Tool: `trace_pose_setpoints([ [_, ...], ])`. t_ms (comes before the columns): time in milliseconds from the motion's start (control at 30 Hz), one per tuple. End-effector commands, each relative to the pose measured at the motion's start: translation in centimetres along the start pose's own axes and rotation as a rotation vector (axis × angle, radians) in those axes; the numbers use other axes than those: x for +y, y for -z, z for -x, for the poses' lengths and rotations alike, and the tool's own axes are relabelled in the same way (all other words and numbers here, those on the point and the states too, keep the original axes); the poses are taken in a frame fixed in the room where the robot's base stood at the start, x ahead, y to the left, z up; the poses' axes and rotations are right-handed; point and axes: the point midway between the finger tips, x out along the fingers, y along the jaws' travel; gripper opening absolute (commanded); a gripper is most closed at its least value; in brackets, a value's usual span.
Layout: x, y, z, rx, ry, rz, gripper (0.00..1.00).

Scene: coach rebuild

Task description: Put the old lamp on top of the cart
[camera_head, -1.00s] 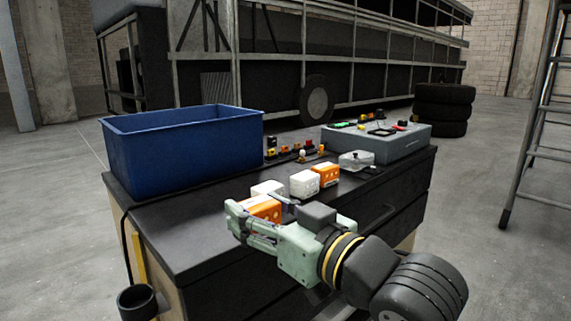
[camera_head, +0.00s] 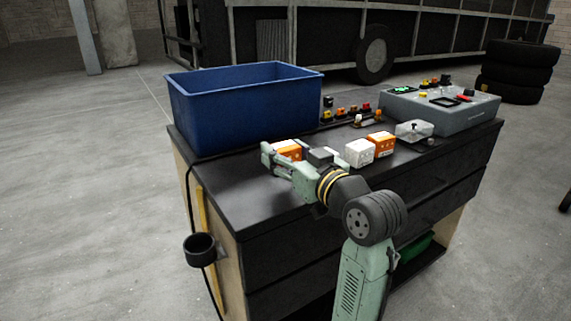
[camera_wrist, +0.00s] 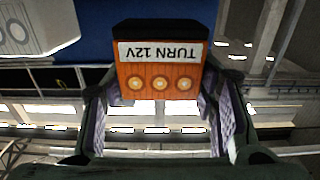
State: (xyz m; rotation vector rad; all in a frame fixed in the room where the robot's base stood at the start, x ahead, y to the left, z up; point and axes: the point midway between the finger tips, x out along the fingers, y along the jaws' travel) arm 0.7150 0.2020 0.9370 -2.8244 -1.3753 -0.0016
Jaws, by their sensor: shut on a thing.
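My gripper (camera_head: 275,154) is shut on an orange box (camera_head: 287,150) above the cart's black top. In the wrist view the box (camera_wrist: 158,78) has a dark top, a label reading "TURN 12V" and round marks, and sits between the fingers. The cart (camera_head: 265,195) is a black-topped cabinet with drawers. Several small lamps, yellow, orange and red, stand in a row (camera_head: 352,109) at its back. I cannot tell which thing is the old lamp.
A blue bin (camera_head: 245,112) stands on the cart's left, behind my gripper. A white box (camera_head: 359,153), another orange box (camera_head: 381,142), a clear-covered item (camera_head: 414,130) and a grey case (camera_head: 455,117) stand to the right. The cart's front left top is bare.

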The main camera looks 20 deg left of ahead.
Motion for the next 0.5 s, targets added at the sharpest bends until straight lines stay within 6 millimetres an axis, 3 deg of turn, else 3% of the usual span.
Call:
trace_pose_setpoints([
  [33, 0.1, -0.1, -0.8, -0.002, 0.003, -0.001, 0.22],
  [233, 0.1, -3.2, -0.5, -0.002, 0.001, -0.003, 0.22],
  [500, 0.1, -3.5, -0.5, 0.001, 0.001, 0.000, 0.22],
])
